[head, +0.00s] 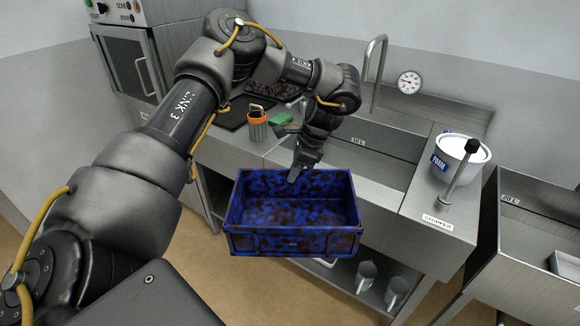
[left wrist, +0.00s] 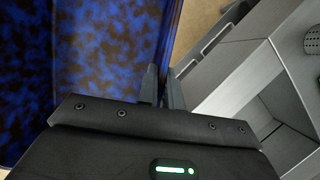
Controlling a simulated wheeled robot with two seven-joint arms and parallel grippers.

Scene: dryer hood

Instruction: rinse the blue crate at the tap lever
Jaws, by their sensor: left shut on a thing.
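The blue crate (head: 292,244) is covered in dark brown blotches and hangs level in front of the steel sink counter. My left gripper (head: 295,174) is shut on the crate's far wall. In the left wrist view the fingers (left wrist: 163,88) pinch the wall of the blotched crate (left wrist: 95,60). The crate looks empty inside. A lever with a dark knob (head: 458,172) stands on the right counter beside a label reading "STOPPER". A tall curved tap (head: 374,72) rises behind the sink basin (head: 375,150). I see no lever labelled as the tap's. My right gripper is not in view.
A white tub marked "FOAM" (head: 462,156) stands on the right counter. An orange-rimmed container (head: 257,124) and a green pad (head: 281,118) are on the left counter. A gauge (head: 409,82) is on the wall. Metal jugs (head: 366,275) stand on the lower shelf. Another basin (head: 535,225) is at right.

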